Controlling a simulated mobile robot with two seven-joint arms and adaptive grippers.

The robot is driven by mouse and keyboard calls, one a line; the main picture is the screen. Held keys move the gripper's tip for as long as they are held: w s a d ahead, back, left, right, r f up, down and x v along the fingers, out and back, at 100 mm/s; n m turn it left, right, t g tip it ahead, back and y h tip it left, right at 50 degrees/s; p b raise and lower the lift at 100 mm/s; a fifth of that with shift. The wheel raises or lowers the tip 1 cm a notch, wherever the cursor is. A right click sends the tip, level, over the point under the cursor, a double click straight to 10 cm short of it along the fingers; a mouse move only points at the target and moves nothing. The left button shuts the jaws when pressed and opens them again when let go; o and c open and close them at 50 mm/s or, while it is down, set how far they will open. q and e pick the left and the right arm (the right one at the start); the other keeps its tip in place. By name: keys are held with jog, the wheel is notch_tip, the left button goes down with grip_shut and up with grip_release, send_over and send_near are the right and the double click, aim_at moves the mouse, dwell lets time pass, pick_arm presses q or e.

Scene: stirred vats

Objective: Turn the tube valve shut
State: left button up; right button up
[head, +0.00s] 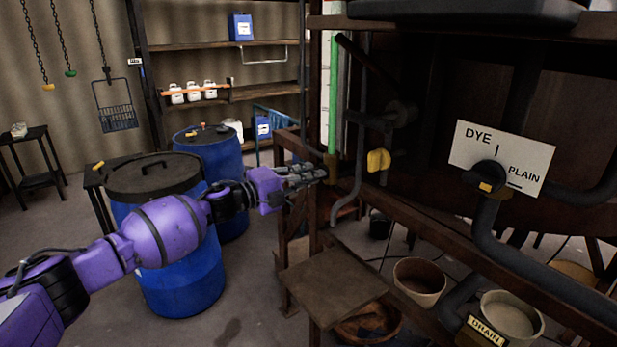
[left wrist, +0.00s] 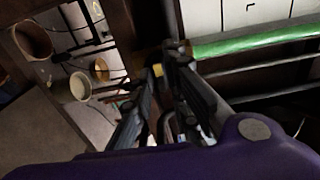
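The green-filled upright tube (head: 333,90) runs down beside the vat frame; in the left wrist view the tube (left wrist: 255,37) lies across the upper right. My left gripper (head: 318,174) is at the foot of the tube, pointing at the wooden frame. In the left wrist view its fingers (left wrist: 160,75) stand apart with a gap between them. A small yellow piece (left wrist: 157,70) shows between the fingertips, perhaps the tube valve's handle; I cannot tell whether the fingers touch it. The gripper hides most of the tube's lower fitting in the head view. My right gripper is not in view.
A yellow-handled valve (head: 378,160) hangs right of the tube. A DYE/PLAIN plate (head: 502,158) with a black knob is farther right. Blue drums (head: 180,275) stand behind my left arm. A wooden ledge (head: 332,283) and buckets (head: 419,281) are below.

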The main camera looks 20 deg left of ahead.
pick_arm(q)
jog(key=shift+o, duration=1.1)
jog(key=v, duration=1.2)
jog(key=shift+w+a, duration=0.1)
